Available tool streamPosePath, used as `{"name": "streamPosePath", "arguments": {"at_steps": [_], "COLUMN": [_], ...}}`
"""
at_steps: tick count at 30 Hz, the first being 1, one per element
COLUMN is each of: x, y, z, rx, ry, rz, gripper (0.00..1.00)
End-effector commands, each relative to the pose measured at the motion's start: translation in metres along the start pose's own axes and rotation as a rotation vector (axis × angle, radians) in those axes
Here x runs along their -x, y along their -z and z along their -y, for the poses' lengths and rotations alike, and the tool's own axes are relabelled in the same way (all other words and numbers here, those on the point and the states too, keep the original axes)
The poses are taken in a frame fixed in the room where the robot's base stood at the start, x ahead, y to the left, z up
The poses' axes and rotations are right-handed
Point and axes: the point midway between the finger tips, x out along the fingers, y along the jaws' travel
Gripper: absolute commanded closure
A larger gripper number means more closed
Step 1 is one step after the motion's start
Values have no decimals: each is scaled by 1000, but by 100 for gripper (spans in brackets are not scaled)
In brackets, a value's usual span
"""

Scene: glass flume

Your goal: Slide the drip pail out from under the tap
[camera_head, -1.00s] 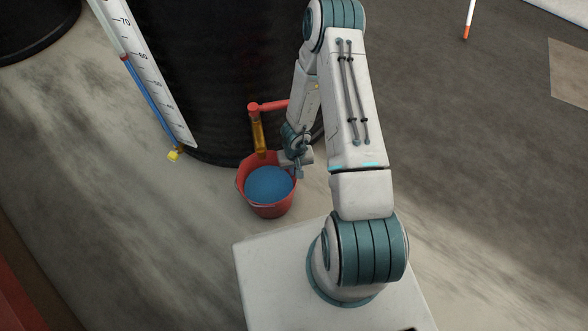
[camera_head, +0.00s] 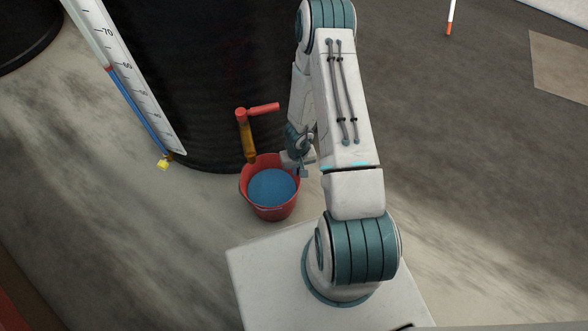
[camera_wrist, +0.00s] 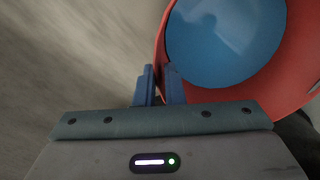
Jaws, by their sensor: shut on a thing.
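The red drip pail (camera_head: 272,213) stands on the floor beside the black tank, nearly full of blue liquid. The tap (camera_head: 249,140) has a yellow-brown body and a red handle; its lower end appears at the pail's back-left rim. My gripper (camera_head: 297,168) is at the pail's right side, partly hidden by my arm. In the wrist view the two blue fingers of my gripper (camera_wrist: 159,84) are shut on the pail's rim, with the red pail (camera_wrist: 297,72) to the upper right. Whether the pail is fully clear of the spout cannot be told.
The large black tank (camera_head: 210,70) rises behind the pail. A white scale (camera_head: 130,75) with a blue tube runs down its left side to a yellow fitting (camera_head: 162,163). Bare floor (camera_head: 130,230) lies to the left and front of the pail. A red-and-white pole stands far right.

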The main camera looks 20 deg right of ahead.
Motion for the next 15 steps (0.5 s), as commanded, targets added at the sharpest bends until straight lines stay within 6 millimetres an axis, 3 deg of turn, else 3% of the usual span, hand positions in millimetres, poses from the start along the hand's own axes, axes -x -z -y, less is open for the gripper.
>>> {"name": "streamPosePath", "arguments": {"at_steps": [15], "x": [0], "y": [0], "z": [-27], "rx": [-5], "ry": [-10], "rz": [-2], "gripper": [100]}}
